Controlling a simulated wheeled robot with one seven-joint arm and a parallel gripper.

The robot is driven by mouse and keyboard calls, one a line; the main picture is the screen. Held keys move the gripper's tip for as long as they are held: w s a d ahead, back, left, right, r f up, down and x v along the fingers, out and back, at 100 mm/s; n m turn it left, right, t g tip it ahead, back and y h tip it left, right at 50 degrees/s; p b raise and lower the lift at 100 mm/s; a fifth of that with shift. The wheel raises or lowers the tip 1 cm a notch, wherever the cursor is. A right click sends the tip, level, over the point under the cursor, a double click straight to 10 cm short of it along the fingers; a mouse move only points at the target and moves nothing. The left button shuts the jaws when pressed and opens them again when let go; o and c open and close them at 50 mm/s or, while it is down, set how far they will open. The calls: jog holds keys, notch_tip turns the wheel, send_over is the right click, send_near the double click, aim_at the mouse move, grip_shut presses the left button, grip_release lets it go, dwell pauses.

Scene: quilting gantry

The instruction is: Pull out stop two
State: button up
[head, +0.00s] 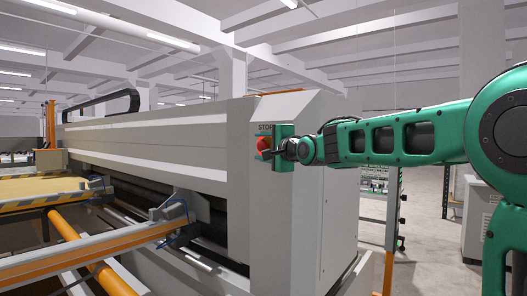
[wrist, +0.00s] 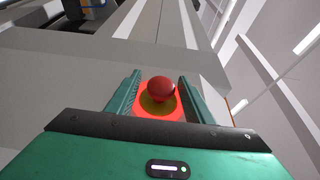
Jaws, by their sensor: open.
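The stop is a red mushroom button (head: 263,143) below a "STOP" label (head: 265,127) on the end cabinet of the machine. In the wrist view the red button (wrist: 160,89) stands on a yellow disc and an orange-red plate (wrist: 146,113). My gripper (head: 280,150) is at the cabinet face, and its fingers partly hide the button in the head view. In the wrist view my open gripper (wrist: 158,88) has one green finger on each side of the button, with gaps showing. No number is readable on the stop.
The long grey gantry (head: 150,150) runs off to the left. A shelf rack (head: 378,185) stands behind my arm. Open floor (head: 425,240) shows at the right.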

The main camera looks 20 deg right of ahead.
jog(key=c, duration=1.1)
jog(key=shift+s+a+f, duration=0.15)
jog(key=shift+s+a, duration=0.4)
jog(key=shift+a, duration=0.2)
jog(key=o, duration=1.1)
jog(key=shift+s, duration=0.1)
jog(key=v, duration=1)
jog(key=shift+s, duration=0.25)
